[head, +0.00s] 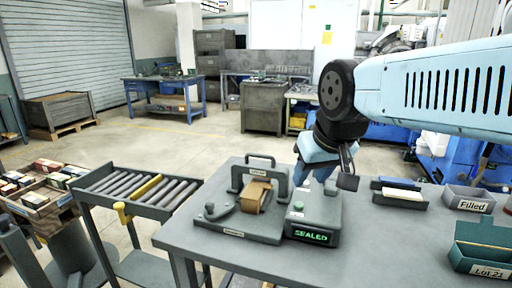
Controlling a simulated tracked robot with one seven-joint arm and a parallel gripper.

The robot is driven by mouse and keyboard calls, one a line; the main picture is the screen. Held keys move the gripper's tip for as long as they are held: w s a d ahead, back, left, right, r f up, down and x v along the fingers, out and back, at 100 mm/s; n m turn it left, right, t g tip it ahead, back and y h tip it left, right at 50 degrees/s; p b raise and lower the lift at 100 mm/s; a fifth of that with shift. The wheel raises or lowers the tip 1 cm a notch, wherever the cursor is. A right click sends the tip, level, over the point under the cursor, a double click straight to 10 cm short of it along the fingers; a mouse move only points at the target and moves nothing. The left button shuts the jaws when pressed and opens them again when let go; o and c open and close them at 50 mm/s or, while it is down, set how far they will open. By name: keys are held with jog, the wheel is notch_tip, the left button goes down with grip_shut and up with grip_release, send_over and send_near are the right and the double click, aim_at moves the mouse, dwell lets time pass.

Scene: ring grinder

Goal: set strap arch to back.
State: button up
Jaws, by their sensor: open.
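The grey strap arch (280,184) stands upright over a grey base plate (240,228) on the table, with a handle on its top and a small label below the handle. A small tan carton (251,197) sits under the arch and shows through its opening. My gripper (326,174) is open, with nothing seen in it. In the picture it is to the right of the arch and above the grey unit with the green lit "SEALED" display (311,236). It appears apart from the arch. Part of the unit behind the fingers is hidden.
A lever (222,211) lies at the left of the base plate. To the right are a dark holder with a pale block (402,196), a "Filled" bin (470,199) and a green "Lot 21" box (483,247). A roller stand (138,189) stands left. The table front is clear.

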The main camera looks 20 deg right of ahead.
jog(key=shift+a, duration=0.1)
jog(key=w+r+n+g, duration=0.1)
jog(key=w+r+n, duration=0.2)
jog(key=w, duration=0.5)
jog(key=w+r+n+g, duration=0.2)
jog(key=w+r, duration=0.2)
jog(key=w, duration=0.4)
jog(key=n+g, duration=0.3)
jog(key=n, duration=0.3)
send_over(260, 154)
notch_tip(260, 154, down, 5)
jog(key=f, duration=1.3)
jog(key=shift+w, duration=0.2)
jog(key=shift+r, duration=0.1)
grip_shut()
